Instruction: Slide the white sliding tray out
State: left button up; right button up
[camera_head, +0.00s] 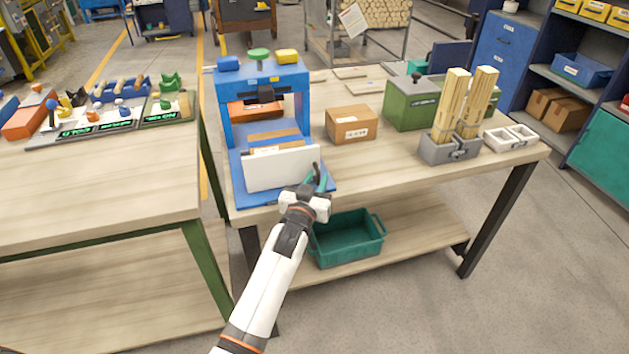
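The white sliding tray (280,170) is at the front of the blue press-like machine (226,118), low down over its blue base. I see its upright white front panel; most of what lies behind the panel is hidden.
A cardboard box (351,124), a green box (410,106) and a grey holder (447,150) with wooden posts stand to the right on the table (390,180). A teal bin (346,242) sits on the shelf below. The tabletop right of the machine's front is clear.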

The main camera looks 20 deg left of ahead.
pick_arm(q)
jog(key=shift+o, duration=0.2)
jog(key=shift+s+a, duration=0.1)
jog(key=s, duration=1.1)
jog(key=shift+s, duration=0.4)
pick_arm(e)
jog(key=shift+s+d, duration=0.15)
jog(key=shift+d, duration=0.25)
jog(key=shift+a, duration=0.1)
